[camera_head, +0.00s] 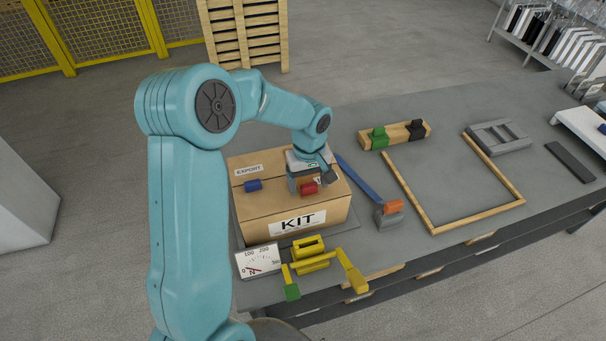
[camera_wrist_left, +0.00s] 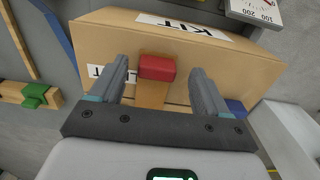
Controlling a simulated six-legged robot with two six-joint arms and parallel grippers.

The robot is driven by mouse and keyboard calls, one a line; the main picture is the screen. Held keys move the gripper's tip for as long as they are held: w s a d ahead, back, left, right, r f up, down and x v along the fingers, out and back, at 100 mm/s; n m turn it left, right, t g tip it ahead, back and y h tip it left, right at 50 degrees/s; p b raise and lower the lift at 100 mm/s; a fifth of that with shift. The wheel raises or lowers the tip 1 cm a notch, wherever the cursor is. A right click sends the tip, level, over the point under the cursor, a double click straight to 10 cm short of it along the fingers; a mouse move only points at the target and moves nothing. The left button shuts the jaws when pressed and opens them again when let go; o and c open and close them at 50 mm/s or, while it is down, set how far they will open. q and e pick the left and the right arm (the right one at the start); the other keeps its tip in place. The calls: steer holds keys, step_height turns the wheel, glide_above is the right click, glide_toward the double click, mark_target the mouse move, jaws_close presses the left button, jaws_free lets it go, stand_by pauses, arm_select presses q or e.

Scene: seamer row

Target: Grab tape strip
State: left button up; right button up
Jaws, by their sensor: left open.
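The cardboard kit box (camera_head: 257,211) stands on the grey bench, with a blue block (camera_head: 253,185) and a red block (camera_head: 309,188) on its top. In the left wrist view, a brown tape strip (camera_wrist_left: 152,95) runs along the box top from the red block (camera_wrist_left: 157,67) toward my gripper's palm. My left gripper (camera_head: 307,184) is over the right part of the box top, pointing down. Its fingers (camera_wrist_left: 160,73) are open, one on each side of the strip and red block, with gaps. Finger contact with the box is unclear. My right gripper is not in view.
A dial gauge (camera_head: 258,262) and a yellow-handled tool (camera_head: 325,265) sit in front of the box. A blue bar (camera_head: 358,178) and a grey holder with an orange block (camera_head: 393,206) lie to its right. A wooden frame (camera_head: 432,229) encloses bare bench.

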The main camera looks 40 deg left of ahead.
arm_select(q)
steer(key=shift+f, duration=0.5)
steer(key=shift+w+d+f, duration=0.1)
steer(key=shift+w+d, duration=0.1)
steer(key=shift+s+a, duration=0.15)
steer(key=c, duration=1)
steer(key=shift+c, duration=0.6)
